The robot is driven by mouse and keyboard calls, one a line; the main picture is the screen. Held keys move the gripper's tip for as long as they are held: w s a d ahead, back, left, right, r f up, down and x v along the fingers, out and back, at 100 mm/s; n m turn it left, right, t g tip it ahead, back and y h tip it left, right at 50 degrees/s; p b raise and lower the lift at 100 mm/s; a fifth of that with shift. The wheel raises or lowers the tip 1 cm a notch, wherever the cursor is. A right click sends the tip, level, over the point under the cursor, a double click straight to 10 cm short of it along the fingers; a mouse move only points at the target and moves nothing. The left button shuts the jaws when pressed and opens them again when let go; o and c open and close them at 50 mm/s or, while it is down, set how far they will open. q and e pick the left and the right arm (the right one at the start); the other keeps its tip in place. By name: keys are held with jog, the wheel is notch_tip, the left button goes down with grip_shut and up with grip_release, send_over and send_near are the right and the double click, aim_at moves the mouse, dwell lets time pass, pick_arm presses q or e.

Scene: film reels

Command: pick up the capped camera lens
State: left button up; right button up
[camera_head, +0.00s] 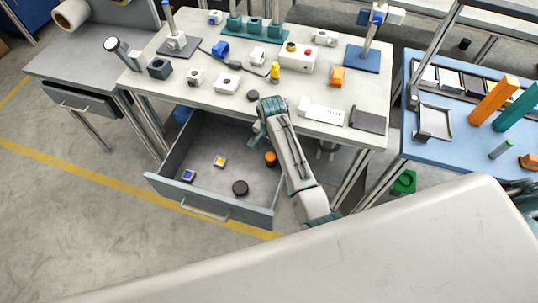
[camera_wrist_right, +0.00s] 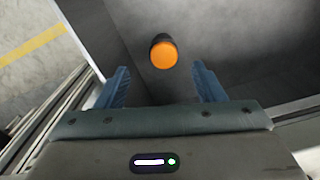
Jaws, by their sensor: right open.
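A short dark cylinder with an orange top (camera_head: 270,158) stands in the open drawer, near its right wall. In the right wrist view this orange-topped cylinder (camera_wrist_right: 164,54) shows upright, ahead of and between my fingers, with nothing gripping it. A flat black round piece (camera_head: 240,187) lies in the drawer towards its front. I cannot tell for sure which of the two is the capped lens. My right gripper (camera_wrist_right: 160,70) is open and empty. In the head view my right gripper (camera_head: 257,134) is above the drawer's back right part. My left gripper is not in view.
The open drawer (camera_head: 207,205) also holds two small square pieces (camera_head: 188,176) (camera_head: 220,161). The grey worktable (camera_head: 215,100) above its back carries several tools, blocks and a small black disc (camera_head: 253,96).

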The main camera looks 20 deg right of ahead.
aim_at(270, 157)
jog(key=shift+s+f, duration=0.25)
jog(key=shift+f, duration=0.75)
jog(key=shift+w+f, duration=0.1)
jog(key=shift+f, duration=0.25)
jog(key=shift+w+f, duration=0.1)
jog(key=shift+f, duration=0.2)
jog(key=f, duration=0.2)
jog(key=f+p, duration=0.1)
jog(key=f, duration=0.1)
jog(key=shift+w+a, duration=0.15)
jog(key=shift+w, duration=0.05)
jog(key=shift+f, duration=0.3)
jog(key=shift+c, duration=0.2)
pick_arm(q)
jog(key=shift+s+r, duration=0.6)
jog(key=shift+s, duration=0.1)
pick_arm(e)
jog(key=c, duration=1)
